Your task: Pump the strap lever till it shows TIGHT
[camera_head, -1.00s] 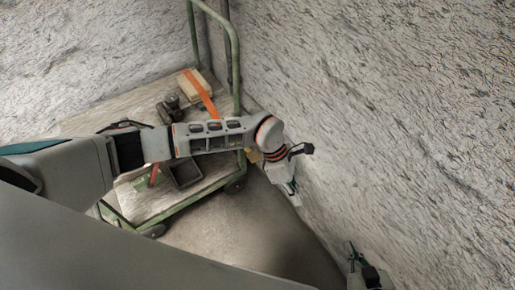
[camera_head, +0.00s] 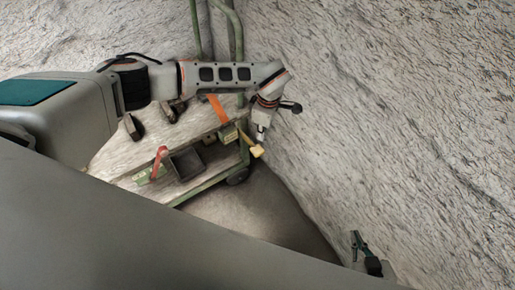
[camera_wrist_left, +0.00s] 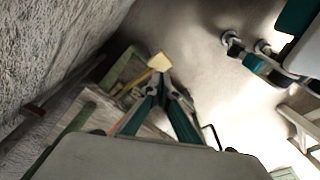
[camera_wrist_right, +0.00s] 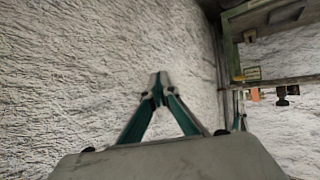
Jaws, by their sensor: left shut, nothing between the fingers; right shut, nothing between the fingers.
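The orange strap (camera_head: 218,108) runs over the cart's deck edge to a small olive box (camera_head: 229,133). A yellow lever paddle (camera_head: 256,151) sticks out beside that box, past the cart's edge. The paddle also shows in the left wrist view (camera_wrist_left: 160,62), just beyond my fingertips. My left gripper (camera_head: 261,139) is shut and empty, right above the paddle; I cannot tell whether it touches. My right gripper (camera_head: 356,240) is shut and empty, away from the cart, by the rough wall; its fingertips also show in the right wrist view (camera_wrist_right: 157,85). No TIGHT marking is readable.
The green-framed cart (camera_head: 207,183) stands against rough pale walls (camera_head: 390,110). A dark open bin (camera_head: 187,164) and a red upright piece (camera_head: 160,158) sit near its front edge. My left arm covers part of the deck. The floor (camera_head: 262,207) in front is clear.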

